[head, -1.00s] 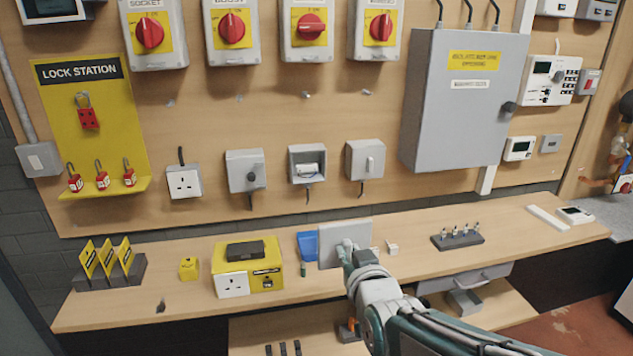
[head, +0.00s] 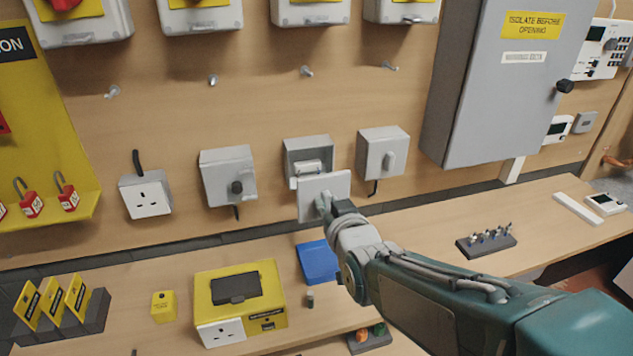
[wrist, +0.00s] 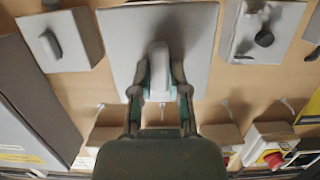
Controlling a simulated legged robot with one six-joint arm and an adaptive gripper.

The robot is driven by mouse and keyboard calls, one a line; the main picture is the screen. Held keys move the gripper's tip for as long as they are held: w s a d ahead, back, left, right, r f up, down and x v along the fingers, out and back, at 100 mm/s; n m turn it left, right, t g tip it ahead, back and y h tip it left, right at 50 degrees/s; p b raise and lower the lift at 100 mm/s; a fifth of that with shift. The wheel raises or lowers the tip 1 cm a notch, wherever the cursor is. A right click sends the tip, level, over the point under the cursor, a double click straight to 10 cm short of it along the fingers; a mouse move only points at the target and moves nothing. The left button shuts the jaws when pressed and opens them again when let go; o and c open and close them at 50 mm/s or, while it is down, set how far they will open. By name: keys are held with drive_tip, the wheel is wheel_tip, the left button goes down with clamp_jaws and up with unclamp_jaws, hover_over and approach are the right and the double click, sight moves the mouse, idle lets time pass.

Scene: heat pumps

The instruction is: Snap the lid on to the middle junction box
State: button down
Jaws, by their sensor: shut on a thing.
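The middle junction box (head: 305,158) is a grey open-fronted box on the wooden wall panel, with a white part inside. The lid (head: 313,203) is a flat grey square plate, held upright just in front of and below the box, overlapping its lower edge in the head view. My gripper (head: 326,204) is shut on the lid's raised handle. In the wrist view my gripper (wrist: 160,92) has a finger on each side of that handle, and the lid (wrist: 195,40) hides the box behind it. I cannot tell whether lid and box touch.
Closed grey boxes with knobs stand left (head: 229,176) and right (head: 382,153) of the middle box. A large grey cabinet (head: 490,90) juts out at the right. The bench holds a yellow socket unit (head: 278,280), a blue item (head: 317,262) and a peg block (head: 486,243).

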drive_tip(key=r+x, duration=0.1)
drive_tip(key=x, duration=0.6)
drive_tip(key=shift+w+r, duration=0.25)
drive_tip(key=shift+w, duration=0.35)
drive_tip(key=shift+d+r, duration=0.1)
idle(0.4)
drive_tip(key=shift+w+a, duration=0.25)
drive_tip(key=shift+w, duration=0.4)
idle(1.6)
drive_tip(key=c, duration=0.7)
unclamp_jaws()
